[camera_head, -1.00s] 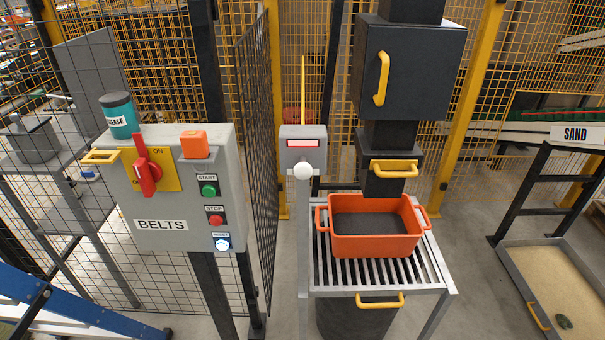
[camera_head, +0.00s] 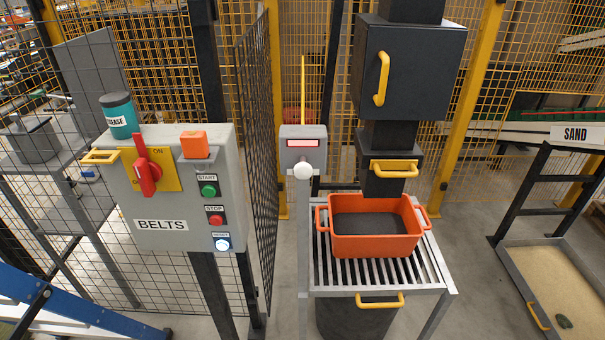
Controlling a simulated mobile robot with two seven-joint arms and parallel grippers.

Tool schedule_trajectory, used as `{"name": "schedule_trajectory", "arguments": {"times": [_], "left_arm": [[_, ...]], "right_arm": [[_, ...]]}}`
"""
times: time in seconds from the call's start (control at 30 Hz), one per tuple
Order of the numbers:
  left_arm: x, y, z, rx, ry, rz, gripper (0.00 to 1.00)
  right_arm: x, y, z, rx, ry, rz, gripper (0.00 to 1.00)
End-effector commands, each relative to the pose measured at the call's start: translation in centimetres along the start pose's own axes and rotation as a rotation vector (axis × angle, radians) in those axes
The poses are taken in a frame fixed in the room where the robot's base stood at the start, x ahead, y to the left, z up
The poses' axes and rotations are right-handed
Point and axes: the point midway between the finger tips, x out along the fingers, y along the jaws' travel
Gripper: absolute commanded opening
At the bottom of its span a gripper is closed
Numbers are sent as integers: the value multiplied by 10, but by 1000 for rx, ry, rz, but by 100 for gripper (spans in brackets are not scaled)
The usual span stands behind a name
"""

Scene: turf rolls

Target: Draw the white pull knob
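The white pull knob (camera_head: 303,171) is a round white ball on the front of a small grey box (camera_head: 303,146) with a lit pinkish display, on top of a grey post. It sits left of the black machine column and above the left back edge of the slatted stand. Nothing touches the knob. Neither of my grippers shows in the head view.
An orange bin (camera_head: 376,244) with dark contents stands on the slatted stand (camera_head: 440,282), under a black chute (camera_head: 381,180) with a yellow handle. The grey BELTS control box (camera_head: 150,237) and a black mesh panel (camera_head: 259,170) are at left. A sand tray (camera_head: 515,256) lies at right.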

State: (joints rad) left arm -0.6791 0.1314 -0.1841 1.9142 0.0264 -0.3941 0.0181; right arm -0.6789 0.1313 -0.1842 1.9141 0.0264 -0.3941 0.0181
Motion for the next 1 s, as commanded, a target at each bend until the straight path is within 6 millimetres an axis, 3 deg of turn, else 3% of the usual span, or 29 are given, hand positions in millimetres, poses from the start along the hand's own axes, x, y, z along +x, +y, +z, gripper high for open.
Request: {"name": "schedule_trajectory", "arguments": {"times": [0.13, 0.5, 1.0], "left_arm": [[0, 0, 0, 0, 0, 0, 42], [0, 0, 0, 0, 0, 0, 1], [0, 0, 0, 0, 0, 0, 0]], "right_arm": [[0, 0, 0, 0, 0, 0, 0], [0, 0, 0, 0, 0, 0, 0], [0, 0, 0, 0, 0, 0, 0]]}}
